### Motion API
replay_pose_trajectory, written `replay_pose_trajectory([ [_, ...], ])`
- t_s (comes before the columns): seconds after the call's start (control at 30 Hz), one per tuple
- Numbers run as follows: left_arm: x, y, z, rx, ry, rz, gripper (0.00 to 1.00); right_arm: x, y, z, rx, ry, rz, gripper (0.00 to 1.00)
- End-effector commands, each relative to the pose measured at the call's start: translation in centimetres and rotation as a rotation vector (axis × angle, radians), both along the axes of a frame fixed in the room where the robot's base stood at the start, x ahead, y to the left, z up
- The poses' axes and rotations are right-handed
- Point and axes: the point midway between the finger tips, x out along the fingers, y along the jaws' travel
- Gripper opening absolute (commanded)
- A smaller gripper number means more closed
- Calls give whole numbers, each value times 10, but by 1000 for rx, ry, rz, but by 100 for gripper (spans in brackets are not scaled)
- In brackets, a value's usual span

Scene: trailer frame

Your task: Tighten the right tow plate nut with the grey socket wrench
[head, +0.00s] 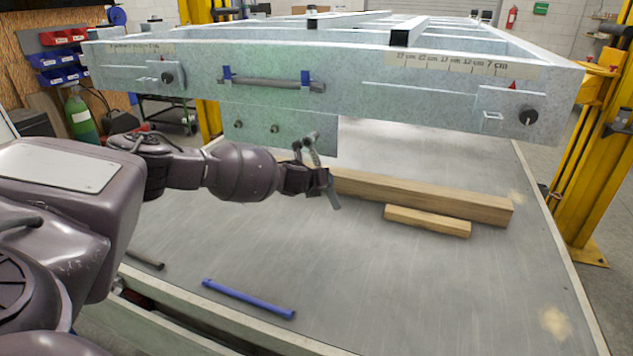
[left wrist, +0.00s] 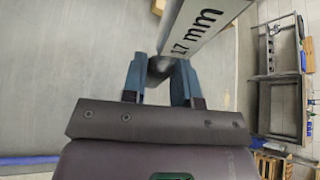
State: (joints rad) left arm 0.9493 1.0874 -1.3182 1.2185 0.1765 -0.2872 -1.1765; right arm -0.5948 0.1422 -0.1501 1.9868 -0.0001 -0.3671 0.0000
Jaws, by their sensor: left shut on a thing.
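In the left wrist view the wrench (left wrist: 205,28) reads "17 mm" and passes between the fingers (left wrist: 163,80). My right gripper is in neither view.
A blue wrench (head: 248,298) and a dark bar (head: 145,259) lie on the grey table (head: 400,290). Two wooden beams (head: 430,196) lie behind my left gripper. A grey bar (head: 270,85) sits in blue clips on the front beam (head: 350,92). The table's right front is clear.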

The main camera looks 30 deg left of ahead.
Motion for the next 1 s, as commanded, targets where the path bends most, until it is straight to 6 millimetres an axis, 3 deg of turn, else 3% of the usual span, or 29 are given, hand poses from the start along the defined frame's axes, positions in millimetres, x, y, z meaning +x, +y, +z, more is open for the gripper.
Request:
replay_pose_trajectory([
  [0.47, 6, -24, 15, -235, -58, 0, 0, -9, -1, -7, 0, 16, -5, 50],
  [1.0, 12, -47, 39, -511, -125, 0, 0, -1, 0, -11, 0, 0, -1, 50],
])
